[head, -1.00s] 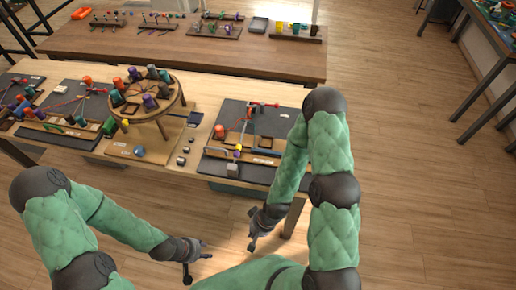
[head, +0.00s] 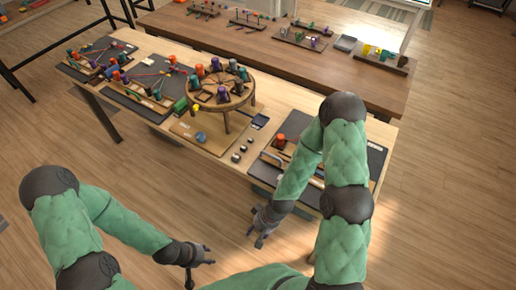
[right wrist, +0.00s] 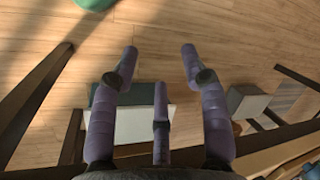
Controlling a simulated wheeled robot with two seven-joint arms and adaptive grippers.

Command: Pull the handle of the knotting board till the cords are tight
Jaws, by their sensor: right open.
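A dark board (head: 376,158) with a wooden frame, a pale bar-shaped handle (head: 272,159) and an orange-red piece (head: 280,140) lies at the table's right end. My right arm covers much of it, and I cannot make out its cords or their tightness. My right gripper (head: 260,236) is open and empty, below and in front of the table edge. The right wrist view shows its spread fingers (right wrist: 160,55) with floor beyond and nothing between them. My left gripper (head: 203,269) is further left, over the floor, its fingers apart and empty, away from the table.
Left of the board are small dark blocks (head: 242,148) and a round wooden stand (head: 224,97) with coloured bobbins. More dark boards with red cords (head: 147,72) lie at the far left. A second brown table (head: 320,65) stands behind. The floor in front (head: 130,195) is clear.

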